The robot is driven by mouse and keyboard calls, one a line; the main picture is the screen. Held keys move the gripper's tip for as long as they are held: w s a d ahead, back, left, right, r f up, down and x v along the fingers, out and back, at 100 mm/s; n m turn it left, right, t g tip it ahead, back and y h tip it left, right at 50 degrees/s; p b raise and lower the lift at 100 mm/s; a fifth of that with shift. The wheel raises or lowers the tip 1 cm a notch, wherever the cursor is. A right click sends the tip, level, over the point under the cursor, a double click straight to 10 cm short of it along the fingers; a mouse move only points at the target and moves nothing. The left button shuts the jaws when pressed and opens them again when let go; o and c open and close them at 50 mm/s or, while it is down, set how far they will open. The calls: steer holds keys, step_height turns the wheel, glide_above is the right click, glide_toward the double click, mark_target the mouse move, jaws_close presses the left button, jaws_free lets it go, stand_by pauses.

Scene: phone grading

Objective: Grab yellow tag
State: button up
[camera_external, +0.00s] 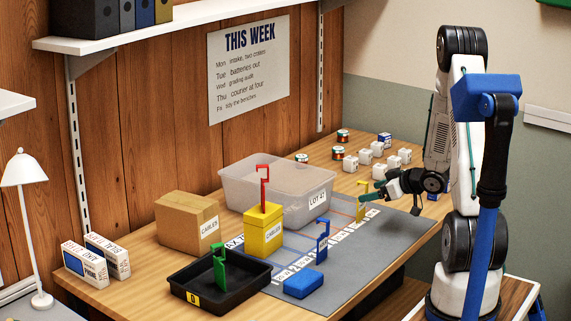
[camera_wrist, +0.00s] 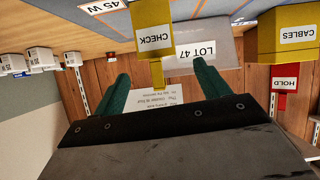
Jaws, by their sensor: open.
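The yellow tag (camera_external: 360,203) stands upright near the far right of the grey mat. It shows close up in the wrist view (camera_wrist: 154,40), labelled CHECK, with that view upside down. My gripper (camera_external: 371,194) has green fingers and is at the tag's upper part. In the wrist view my gripper (camera_wrist: 161,70) is open, one finger on each side of the tag's narrow stem, with gaps on both sides. The exact depth of the stem between the fingers is hard to tell.
A clear bin (camera_external: 250,195) marked LOT 47 stands behind. A yellow box (camera_external: 262,238) carries a red tag (camera_external: 264,185). A blue tag (camera_external: 322,240) stands on the mat (camera_external: 350,262). A black tray (camera_external: 190,272) holds a green tag (camera_external: 219,270). Several white boxes (camera_external: 365,157) lie behind my gripper.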

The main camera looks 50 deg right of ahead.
steer(key=shift+s+d+f+t+y, duration=0.1)
steer(key=shift+s+f+t+y, duration=0.35)
steer(key=shift+f, duration=0.3)
steer(key=shift+w+f, duration=0.15)
steer(key=shift+w, duration=0.05)
steer(key=x, duration=0.7)
steer(key=shift+w+d, duration=0.1)
steer(key=shift+d, duration=0.15)
steer(key=c, duration=1)
